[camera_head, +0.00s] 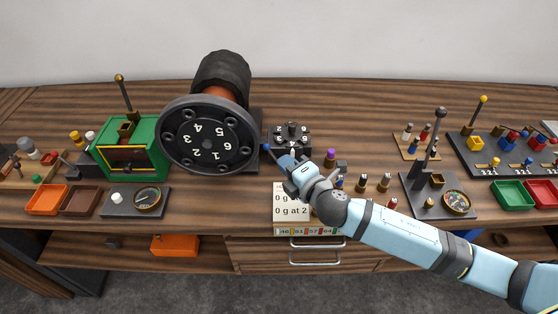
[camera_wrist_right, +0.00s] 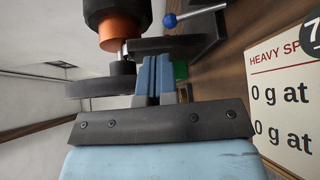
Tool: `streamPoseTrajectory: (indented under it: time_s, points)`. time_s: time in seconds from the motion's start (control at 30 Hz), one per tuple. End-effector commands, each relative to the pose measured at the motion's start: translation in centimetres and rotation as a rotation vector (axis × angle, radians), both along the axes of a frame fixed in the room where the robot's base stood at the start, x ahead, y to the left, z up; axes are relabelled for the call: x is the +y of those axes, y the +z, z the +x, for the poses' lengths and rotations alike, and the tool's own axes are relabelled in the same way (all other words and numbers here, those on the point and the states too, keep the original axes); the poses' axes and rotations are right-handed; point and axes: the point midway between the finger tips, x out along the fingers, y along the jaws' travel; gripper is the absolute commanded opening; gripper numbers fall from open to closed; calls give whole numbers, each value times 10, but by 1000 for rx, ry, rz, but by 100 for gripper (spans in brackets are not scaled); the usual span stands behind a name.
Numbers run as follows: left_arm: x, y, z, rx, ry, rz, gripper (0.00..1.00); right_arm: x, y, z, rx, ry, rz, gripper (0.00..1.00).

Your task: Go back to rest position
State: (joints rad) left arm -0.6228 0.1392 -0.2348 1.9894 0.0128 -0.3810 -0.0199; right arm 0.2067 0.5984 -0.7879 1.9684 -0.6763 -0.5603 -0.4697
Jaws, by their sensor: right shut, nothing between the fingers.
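My right arm comes in from the lower right in the head view. My right gripper (camera_head: 277,160) is over the middle of the workbench, just right of the large black numbered wheel (camera_head: 183,141). Its fingers (camera_wrist_right: 153,77) are together with nothing between them in the right wrist view. The wheel (camera_wrist_right: 100,86) and its orange-and-black body (camera_wrist_right: 115,30) are beyond the fingertips there. I cannot tell whether the fingers touch the wheel. A blue-knobbed lever (camera_wrist_right: 170,20) is close by. My left gripper is in neither view.
A white sign (camera_head: 291,204) stands below the gripper, partly hidden by my arm. A black numbered block (camera_head: 291,137) is just behind. A green box (camera_head: 130,147) stands left of the wheel. A gauge stand (camera_head: 430,203) is right of the arm. Trays (camera_head: 513,196) lie at the right.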

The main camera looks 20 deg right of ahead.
Motion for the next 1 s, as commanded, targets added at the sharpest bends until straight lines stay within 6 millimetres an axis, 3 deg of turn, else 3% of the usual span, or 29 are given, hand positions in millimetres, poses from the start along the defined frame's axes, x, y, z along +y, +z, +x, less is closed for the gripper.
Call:
streamPoseTrajectory:
  time_s: [0.1, 0.3, 0.73, 0.87, 1.0]
  points:
    - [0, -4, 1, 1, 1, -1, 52, -10, 3, -28, 2, 0, -3, 0]
    - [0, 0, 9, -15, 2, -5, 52, -20, 10, -60, 1, -1, -3, 0]
    - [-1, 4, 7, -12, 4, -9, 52, -23, 13, -74, 15, -4, 14, 0]
    - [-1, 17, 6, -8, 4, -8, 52, -18, 4, -83, 133, -31, 167, 0]
    - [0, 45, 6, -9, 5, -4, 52, -14, -24, -109, 385, -129, 515, 0]
